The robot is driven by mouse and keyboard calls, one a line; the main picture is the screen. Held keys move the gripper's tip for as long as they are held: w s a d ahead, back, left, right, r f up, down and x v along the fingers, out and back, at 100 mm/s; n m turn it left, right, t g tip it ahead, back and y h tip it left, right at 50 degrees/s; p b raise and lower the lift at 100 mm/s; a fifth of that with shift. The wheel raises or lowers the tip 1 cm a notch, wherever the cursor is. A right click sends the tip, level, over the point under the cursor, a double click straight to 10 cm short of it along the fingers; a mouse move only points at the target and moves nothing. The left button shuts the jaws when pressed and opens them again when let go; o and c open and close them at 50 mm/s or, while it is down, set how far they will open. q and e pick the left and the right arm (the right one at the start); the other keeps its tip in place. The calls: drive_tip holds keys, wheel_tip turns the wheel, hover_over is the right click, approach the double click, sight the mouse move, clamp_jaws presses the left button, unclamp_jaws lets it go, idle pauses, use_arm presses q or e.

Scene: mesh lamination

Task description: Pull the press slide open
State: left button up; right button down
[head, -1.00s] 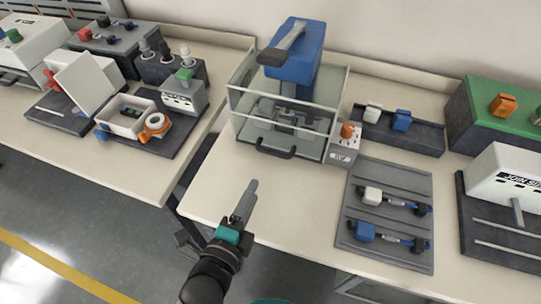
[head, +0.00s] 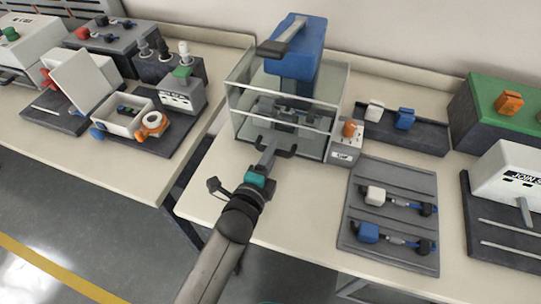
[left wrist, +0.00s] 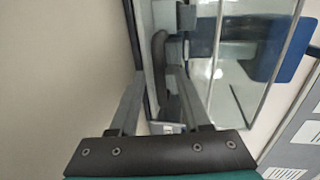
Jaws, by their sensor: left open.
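The press (head: 295,62) has a blue head above a clear-walled guard (head: 338,90) on the table. The slide's dark handle (head: 291,153) sticks out low on its front; the slide looks pushed in. My left gripper (head: 268,150) is at the handle's left part and hides some of it. In the left wrist view the open fingers of my left gripper (left wrist: 160,75) point at the handle (left wrist: 159,50), which lies ahead between the fingertips. I cannot tell whether they touch it. My right gripper is out of view.
A small grey box with an orange knob (head: 349,131) stands right of the press. A grey tray (head: 388,180) with blue and white clamped parts lies further right. The table (head: 215,185) in front of the press is clear. A gap separates it from the left table.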

use_arm(q)
drive_tip(key=shift+w, duration=0.1)
drive_tip(key=shift+c, duration=0.3)
clamp_jaws()
idle(1.1)
